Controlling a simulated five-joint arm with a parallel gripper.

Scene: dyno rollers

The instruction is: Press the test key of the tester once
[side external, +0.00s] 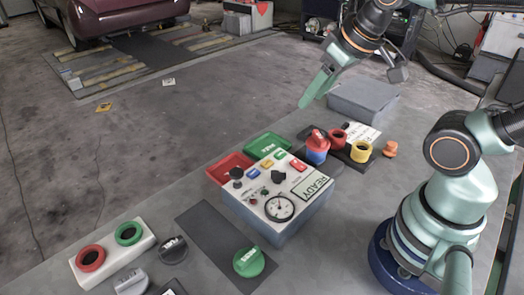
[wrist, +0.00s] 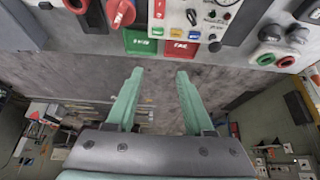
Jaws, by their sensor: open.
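The tester (side external: 306,213) is a blue-grey box with a white sloping panel, standing on the grey table in the side view. Its panel carries a round gauge (side external: 279,208), a screen reading READY (side external: 312,187), black knobs and several small coloured keys. A red key (side external: 298,165) sits at the panel's far right. The key labels are too small to read, so I cannot tell which is the test key. In the wrist view part of the tester (wrist: 228,32) shows at the top edge. My gripper (wrist: 160,72) is open and empty, raised above and behind the tester, apart from it.
A green tray (side external: 267,144) and a red tray (side external: 230,167) adjoin the tester's back. To its right stand a red-and-blue knob piece (side external: 317,149), a yellow ring (side external: 361,151) and a grey box (side external: 363,98). A dark mat (side external: 205,224) and a green knob (side external: 249,262) lie left.

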